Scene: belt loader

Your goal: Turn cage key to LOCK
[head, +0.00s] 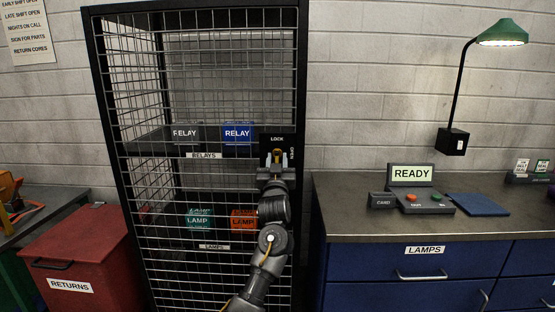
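The cage (301,60) is a tall black wire-mesh cabinet with its mesh front closed. Its dark lock plate (277,132) is on the right post, with LOCK printed at the top and OPEN printed sideways on the right. A small yellow part, apparently the key (277,153), shows at the plate's lower middle. My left gripper (277,158) is at the plate, its fingers on either side of the yellow part. I cannot tell whether they press on it. The gripper hides the key's lower part, and its exact angle is unclear. My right gripper is out of view.
Inside the cage are relay boxes (237,133) and lamp boxes (198,218) on shelves. A counter (345,212) with a READY display (411,174) and a green lamp (502,33) stands right. A red RETURNS bin (85,240) stands left.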

